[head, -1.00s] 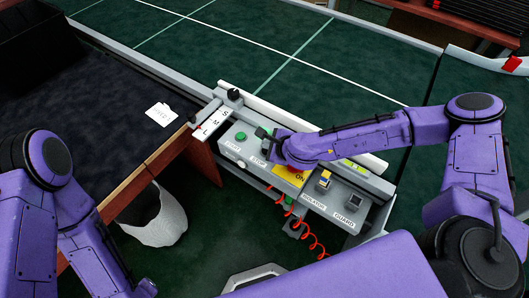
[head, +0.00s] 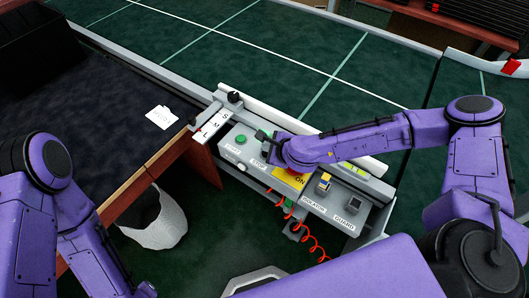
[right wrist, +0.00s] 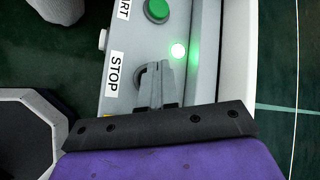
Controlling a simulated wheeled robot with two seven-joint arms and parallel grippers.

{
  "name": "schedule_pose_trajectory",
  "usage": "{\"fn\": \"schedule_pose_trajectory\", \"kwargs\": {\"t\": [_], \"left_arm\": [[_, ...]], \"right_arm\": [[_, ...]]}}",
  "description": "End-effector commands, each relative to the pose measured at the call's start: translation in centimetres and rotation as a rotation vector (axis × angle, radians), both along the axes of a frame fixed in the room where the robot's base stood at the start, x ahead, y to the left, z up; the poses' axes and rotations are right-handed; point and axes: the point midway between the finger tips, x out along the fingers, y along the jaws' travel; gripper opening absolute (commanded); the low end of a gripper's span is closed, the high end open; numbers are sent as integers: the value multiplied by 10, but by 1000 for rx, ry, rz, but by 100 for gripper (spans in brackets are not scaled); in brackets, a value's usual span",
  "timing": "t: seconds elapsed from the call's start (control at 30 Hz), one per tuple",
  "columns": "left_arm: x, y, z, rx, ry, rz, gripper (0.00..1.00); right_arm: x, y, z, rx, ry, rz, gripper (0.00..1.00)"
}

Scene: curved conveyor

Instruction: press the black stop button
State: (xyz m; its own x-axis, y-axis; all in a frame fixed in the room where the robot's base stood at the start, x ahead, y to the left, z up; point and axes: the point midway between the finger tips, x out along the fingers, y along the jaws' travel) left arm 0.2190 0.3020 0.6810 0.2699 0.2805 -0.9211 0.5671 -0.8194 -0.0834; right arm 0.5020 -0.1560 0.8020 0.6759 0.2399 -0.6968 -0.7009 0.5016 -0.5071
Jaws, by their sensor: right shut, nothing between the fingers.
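The black stop button (right wrist: 138,80) is mostly hidden behind my right gripper's fingers in the right wrist view; only a dark rounded edge shows beside them. The STOP label (right wrist: 114,74) is just left of it, and also shows on the control panel (head: 334,207) in the head view. My right gripper (right wrist: 157,70) is shut and empty, its tips over the button's place. I cannot tell whether they touch it. In the head view the gripper (head: 264,137) is above the panel's left part. My left arm is at the left; its gripper is out of view.
A green start button (head: 240,139) is left of the gripper. A yellow ON plate (head: 291,183), an isolator switch (head: 325,180) and a guard switch (head: 354,203) are to the right. The green conveyor belt (head: 270,70) lies behind; a white light (right wrist: 178,50) glows nearby.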

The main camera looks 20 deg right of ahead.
Motion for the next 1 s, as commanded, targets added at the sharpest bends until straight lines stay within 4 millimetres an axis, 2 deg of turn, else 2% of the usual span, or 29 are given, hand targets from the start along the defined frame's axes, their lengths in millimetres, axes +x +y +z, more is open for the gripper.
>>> {"fn": "schedule_pose_trajectory", "kwargs": {"t": [0.77,1.0], "left_arm": [[0,0,0,0,0,0,56],[0,0,-8,0,0,0,56]], "right_arm": [[0,0,0,0,0,0,0],[1,0,-9,0,-1,0,0]]}}
